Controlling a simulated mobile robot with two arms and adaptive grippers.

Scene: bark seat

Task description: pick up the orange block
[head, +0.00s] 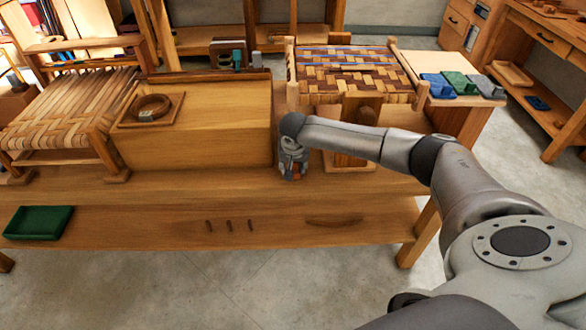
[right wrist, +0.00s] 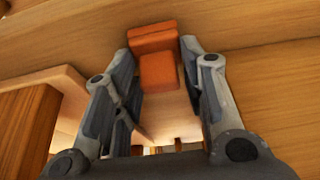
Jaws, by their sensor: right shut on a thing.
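The orange block (right wrist: 156,62) shows in the right wrist view, between the two fingers of my right gripper (right wrist: 158,54). It looks like a small orange-red stepped block, with an upper and a lower part. The fingers are shut on it from both sides. In the head view my right gripper (head: 291,172) points down at the workbench (head: 200,187), right of a large wooden box. There the block is mostly hidden by the fingers. I cannot tell whether the block still touches the wood. My left gripper is not in view.
The wooden box (head: 205,125) with a coiled ring (head: 149,107) on top stands close left. A woven seat (head: 350,75) stands behind and right. Blue, green and grey pieces (head: 462,84) lie at the right.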

